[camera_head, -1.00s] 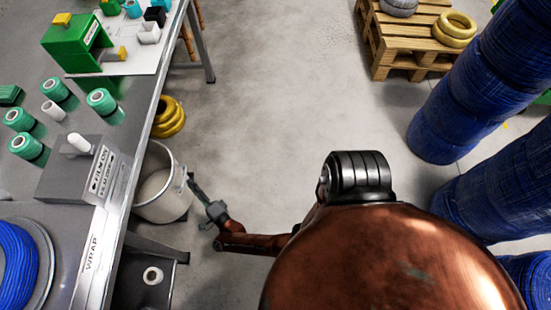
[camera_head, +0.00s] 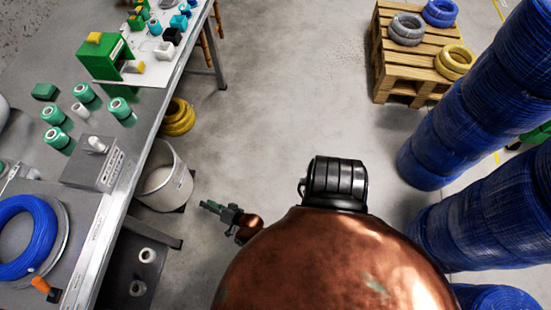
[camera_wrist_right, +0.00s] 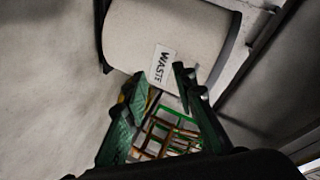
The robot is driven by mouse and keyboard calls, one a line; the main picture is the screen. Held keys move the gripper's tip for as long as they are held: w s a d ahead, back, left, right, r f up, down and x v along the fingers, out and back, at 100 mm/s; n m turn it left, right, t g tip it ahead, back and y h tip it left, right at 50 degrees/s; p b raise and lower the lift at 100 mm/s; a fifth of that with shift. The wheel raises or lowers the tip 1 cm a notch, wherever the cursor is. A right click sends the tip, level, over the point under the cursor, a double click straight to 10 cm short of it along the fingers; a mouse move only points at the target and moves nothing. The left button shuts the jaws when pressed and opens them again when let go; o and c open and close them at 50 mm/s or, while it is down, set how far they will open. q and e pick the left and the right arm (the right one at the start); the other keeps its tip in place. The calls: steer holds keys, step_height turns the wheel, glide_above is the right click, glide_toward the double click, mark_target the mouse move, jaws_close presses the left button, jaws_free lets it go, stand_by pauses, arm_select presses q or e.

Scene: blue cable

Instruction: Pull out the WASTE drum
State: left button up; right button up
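The WASTE drum (camera_head: 178,188) is a white open-topped bin standing on the floor beside the long table's edge, partly under it. In the right wrist view its pale wall and WASTE label (camera_wrist_right: 163,66) fill the top middle. My right gripper (camera_head: 208,206) is just right of the drum in the head view, with a small gap to its wall. In the wrist view its green fingers (camera_wrist_right: 160,85) are spread, with nothing visibly held, and point towards the drum's label side. My left gripper is not in view.
The grey table (camera_head: 147,130) with green spools and a blue cable coil (camera_head: 42,240) runs along the left. Yellow coils (camera_head: 178,118) lie behind the drum. Tall blue cable stacks (camera_head: 440,140) and a wooden pallet (camera_head: 390,65) stand right. The middle floor is clear.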

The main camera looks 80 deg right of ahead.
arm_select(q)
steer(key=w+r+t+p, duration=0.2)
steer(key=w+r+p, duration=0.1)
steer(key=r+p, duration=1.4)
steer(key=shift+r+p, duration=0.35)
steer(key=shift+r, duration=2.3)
arm_select(e)
steer(key=s+f+n+g+y, duration=0.1)
steer(key=s+n+g, duration=0.4)
steer(key=s, duration=1.7)
steer(key=s+f+n+g+y, duration=0.2)
steer(key=s+n+g, duration=0.4)
steer(key=s, duration=1.7)
steer(key=shift+s+a+n+g+y, duration=0.15)
steer(key=shift+s+n+g+y, duration=0.15)
steer(key=shift+n, duration=1.1)
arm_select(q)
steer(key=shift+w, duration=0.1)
